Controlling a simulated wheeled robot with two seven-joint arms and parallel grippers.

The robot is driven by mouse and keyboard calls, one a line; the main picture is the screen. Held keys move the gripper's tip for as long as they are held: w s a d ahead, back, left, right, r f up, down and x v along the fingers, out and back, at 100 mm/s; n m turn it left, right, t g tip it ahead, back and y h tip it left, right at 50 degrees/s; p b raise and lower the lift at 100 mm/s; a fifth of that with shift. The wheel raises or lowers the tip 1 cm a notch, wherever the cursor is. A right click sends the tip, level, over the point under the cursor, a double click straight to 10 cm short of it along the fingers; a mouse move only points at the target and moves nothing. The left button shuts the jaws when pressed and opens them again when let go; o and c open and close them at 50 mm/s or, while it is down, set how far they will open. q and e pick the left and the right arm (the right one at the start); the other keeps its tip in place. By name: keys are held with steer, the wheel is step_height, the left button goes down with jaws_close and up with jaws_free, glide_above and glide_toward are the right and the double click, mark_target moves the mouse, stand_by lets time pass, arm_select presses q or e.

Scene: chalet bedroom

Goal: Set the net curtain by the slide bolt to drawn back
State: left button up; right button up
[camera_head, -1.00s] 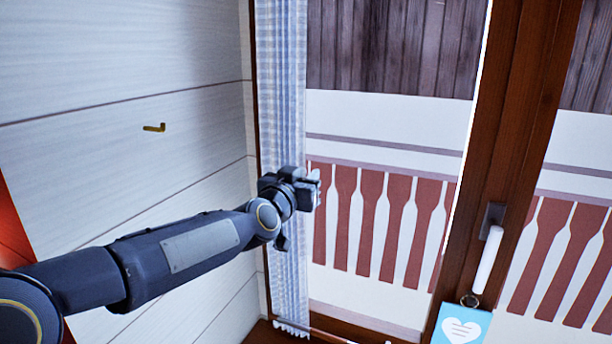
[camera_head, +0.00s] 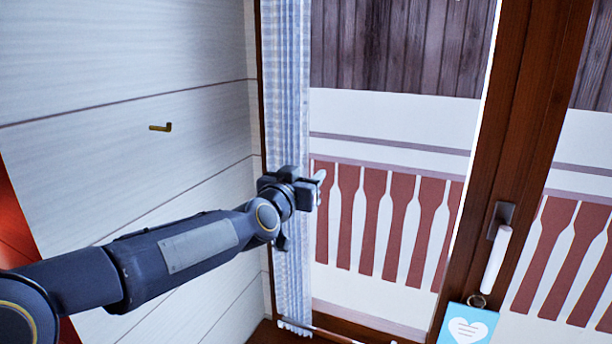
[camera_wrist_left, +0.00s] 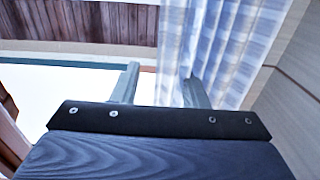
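The net curtain (camera_head: 288,110), checked blue and white, hangs in a narrow gathered strip at the left side of the window. Its lower end (camera_head: 293,300) hangs near the sill. My left gripper (camera_head: 318,188) is in front of the curtain at about mid-height, its tip at the curtain's window-side edge. In the left wrist view its two fingers (camera_wrist_left: 160,88) stand apart. The curtain (camera_wrist_left: 225,50) shows behind and beside the right finger; I cannot tell whether it touches. No slide bolt can be made out. My right gripper is out of view.
A brass hook (camera_head: 160,127) sticks out of the pale plank wall left of the curtain. A white window handle (camera_head: 496,258) is on the brown frame at the right, with a blue heart card (camera_head: 468,326) below it. Bare glass lies between.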

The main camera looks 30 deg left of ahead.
arm_select(q)
steer(key=s, duration=0.7)
steer(key=shift+s+d, duration=0.15)
steer(key=shift+s, duration=0.1)
steer(key=s+d+f+g+h, duration=0.2)
steer(key=s+d+f+g, duration=0.2)
steer(key=s+f, duration=0.8)
steer(key=s+d+f+n+g+h, duration=0.1)
steer(key=s+d+f+g, duration=0.3)
steer(key=s+f+g, duration=0.4)
steer(key=s+f+h, duration=0.1)
steer(key=s+f, duration=0.3)
steer(key=s, duration=0.2)
steer(key=shift+s+f, duration=0.15)
